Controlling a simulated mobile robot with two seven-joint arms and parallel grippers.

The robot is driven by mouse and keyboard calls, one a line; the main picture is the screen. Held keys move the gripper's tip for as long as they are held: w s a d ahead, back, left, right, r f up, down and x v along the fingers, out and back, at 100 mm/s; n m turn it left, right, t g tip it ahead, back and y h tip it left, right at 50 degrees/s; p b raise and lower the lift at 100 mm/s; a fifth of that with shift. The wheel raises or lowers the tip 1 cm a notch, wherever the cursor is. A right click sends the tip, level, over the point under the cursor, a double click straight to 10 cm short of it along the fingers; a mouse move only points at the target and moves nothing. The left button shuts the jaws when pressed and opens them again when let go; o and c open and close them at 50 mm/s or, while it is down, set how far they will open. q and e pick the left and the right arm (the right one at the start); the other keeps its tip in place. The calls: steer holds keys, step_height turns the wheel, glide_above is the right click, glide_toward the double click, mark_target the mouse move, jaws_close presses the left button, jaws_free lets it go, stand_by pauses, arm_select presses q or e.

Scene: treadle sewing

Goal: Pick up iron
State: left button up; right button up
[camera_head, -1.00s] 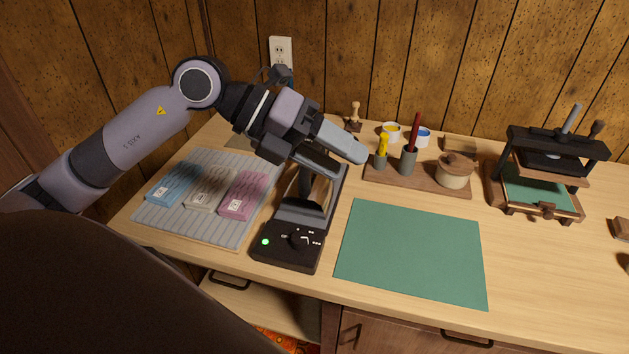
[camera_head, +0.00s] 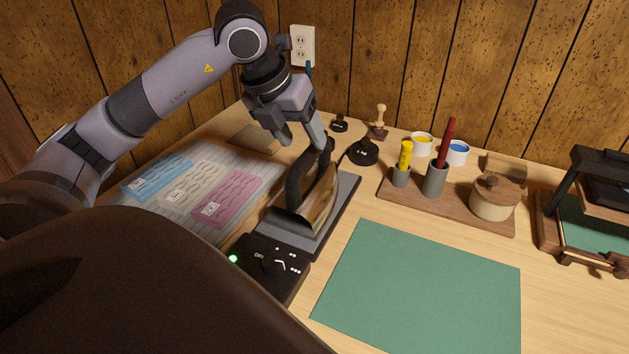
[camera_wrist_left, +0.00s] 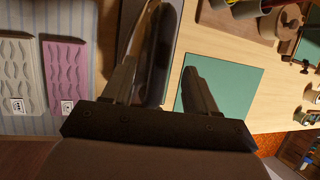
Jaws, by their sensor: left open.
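The iron (camera_head: 323,205) has a dark handle and a shiny metal body. It stands tilted up on a dark base (camera_head: 340,205) with a control panel and a lit green light. My left gripper (camera_head: 303,136) is open and points down just above and behind the top of the handle. In the left wrist view, the open fingers (camera_wrist_left: 163,82) straddle the iron's dark handle (camera_wrist_left: 155,60), with the left finger closer to it. I cannot tell whether a finger touches it. My right gripper is not in view.
A striped pad (camera_head: 165,215) with blue, cream and pink patterned blocks lies to the left. A green mat (camera_head: 425,290) lies to the right. A wooden tray (camera_head: 450,208) with pots stands behind it, and a press (camera_head: 590,205) stands far right. A black stamp-like object (camera_head: 363,152) is near the gripper.

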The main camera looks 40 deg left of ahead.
mark_target(307, 150)
arm_select(q)
steer(key=x, duration=0.5)
steer(key=shift+s+d+f, duration=0.1)
steer(key=shift+f, duration=0.3)
steer(key=shift+f+b, duration=0.25)
steer(key=shift+b, duration=0.2)
jaws_close()
steer(key=shift+r, duration=0.15)
